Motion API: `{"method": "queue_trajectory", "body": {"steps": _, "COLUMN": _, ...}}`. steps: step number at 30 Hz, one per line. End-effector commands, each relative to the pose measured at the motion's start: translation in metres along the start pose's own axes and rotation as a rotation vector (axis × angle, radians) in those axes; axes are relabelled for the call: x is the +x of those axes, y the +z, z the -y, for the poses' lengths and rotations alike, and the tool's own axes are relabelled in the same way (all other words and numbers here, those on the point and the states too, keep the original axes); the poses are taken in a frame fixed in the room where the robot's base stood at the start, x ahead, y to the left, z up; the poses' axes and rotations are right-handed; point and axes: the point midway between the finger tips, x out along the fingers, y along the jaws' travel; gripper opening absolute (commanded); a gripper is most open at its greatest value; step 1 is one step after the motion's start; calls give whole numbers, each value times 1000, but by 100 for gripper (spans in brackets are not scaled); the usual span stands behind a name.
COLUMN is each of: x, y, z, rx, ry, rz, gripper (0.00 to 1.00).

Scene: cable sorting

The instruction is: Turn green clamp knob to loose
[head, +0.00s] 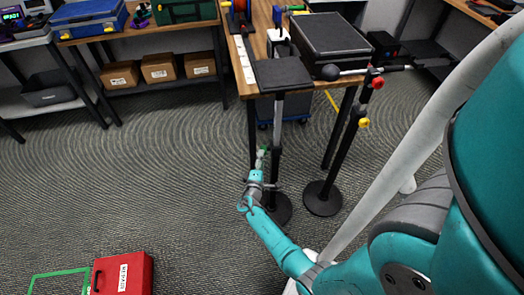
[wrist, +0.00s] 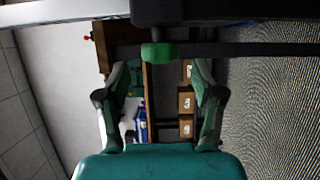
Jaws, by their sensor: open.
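The green clamp knob (wrist: 158,53) shows in the wrist view on a dark post that runs across the picture. My gripper (wrist: 159,68) is open, with one finger on each side of the knob's line and the knob just beyond the fingertips. I see no finger touching it. In the head view my gripper (head: 261,160) is low beside the post of a stand (head: 277,135) topped by a flat black plate (head: 282,73). The knob is small there and hard to separate from the fingers. The knob's setting cannot be read.
A second stand (head: 343,145) with yellow and red knobs is close on the right. The workbench (head: 244,62) with a black case (head: 328,38) is behind. A red box (head: 123,273) lies on the floor at lower left.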

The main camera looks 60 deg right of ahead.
Motion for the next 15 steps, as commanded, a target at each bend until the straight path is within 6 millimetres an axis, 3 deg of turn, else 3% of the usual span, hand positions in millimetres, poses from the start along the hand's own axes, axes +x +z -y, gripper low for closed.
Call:
{"method": "queue_trajectory", "body": {"steps": 6, "x": 35, "y": 0, "z": 0, "rx": -1, "ry": 1, "rz": 2, "gripper": 68}}
{"method": "queue_trajectory", "body": {"steps": 15, "x": 52, "y": 0, "z": 0, "rx": 0, "ry": 0, "rz": 0, "gripper": 68}}
